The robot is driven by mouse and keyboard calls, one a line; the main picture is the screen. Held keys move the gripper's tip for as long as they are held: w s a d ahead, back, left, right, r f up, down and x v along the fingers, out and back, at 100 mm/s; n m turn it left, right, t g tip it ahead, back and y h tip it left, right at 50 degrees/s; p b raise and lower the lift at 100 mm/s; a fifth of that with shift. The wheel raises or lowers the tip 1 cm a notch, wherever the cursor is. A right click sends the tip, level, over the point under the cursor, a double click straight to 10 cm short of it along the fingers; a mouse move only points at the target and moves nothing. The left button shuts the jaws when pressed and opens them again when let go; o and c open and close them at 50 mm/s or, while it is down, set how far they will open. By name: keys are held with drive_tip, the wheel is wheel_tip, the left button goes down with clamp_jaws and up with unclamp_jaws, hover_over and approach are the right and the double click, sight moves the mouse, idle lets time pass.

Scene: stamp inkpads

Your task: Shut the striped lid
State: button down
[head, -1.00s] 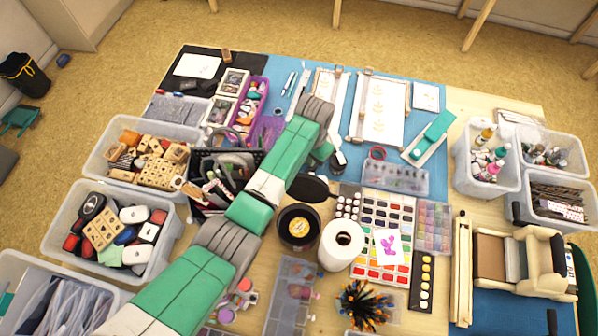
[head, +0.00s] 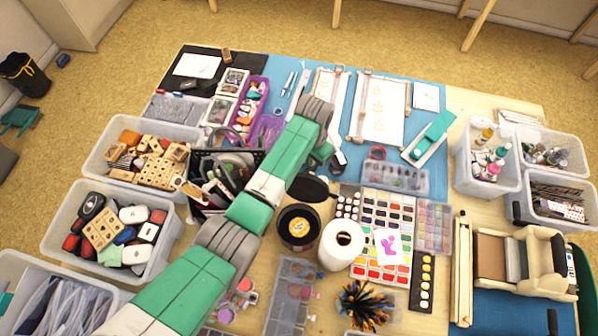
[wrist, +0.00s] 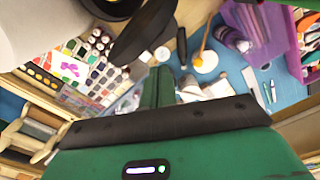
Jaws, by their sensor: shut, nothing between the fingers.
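I cannot make out a striped lid for certain in either view. In the wrist view a thin dark disc (wrist: 147,32) is tilted near the top, beyond my gripper. My gripper (wrist: 158,86) is shut and empty, its green fingers together. In the head view my arm hides most of it.
A white roll (head: 342,243) stands right of the black container, with a paint palette (head: 368,207) beyond it. A black crate (head: 200,204) of tools and a bin of wooden stamps (head: 103,167) are left. A pencil cup (head: 363,303) stands in front. The table is crowded.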

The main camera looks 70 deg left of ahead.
sight(308, 177)
wheel_tip(308, 177, down, 5)
drive_tip(key=b, duration=0.3)
drive_tip(key=shift+f+b, duration=0.1)
drive_tip(key=shift+b, duration=0.2)
idle(0.3)
drive_tip(key=shift+s+d+f+p, duration=0.15)
drive_tip(key=shift+s+d+p, duration=0.2)
drive_tip(key=shift+d+p, duration=0.4)
drive_tip(key=shift+s+d+f+p, duration=0.1)
drive_tip(key=shift+s+d+p, duration=0.35)
drive_tip(key=shift+p, duration=0.5)
drive_tip(key=shift+s+d+f+p, duration=0.15)
drive_tip(key=shift+s+d+p, duration=0.1)
drive_tip(key=shift+d+p, duration=0.5)
drive_tip(key=s+d+f+p, duration=0.2)
drive_tip(key=s+d+p, duration=0.1)
drive_tip(key=d+p, duration=0.15)
wheel_tip(308, 177, up, 9)
drive_tip(key=p, duration=0.7)
drive_tip(key=shift+d, duration=0.1)
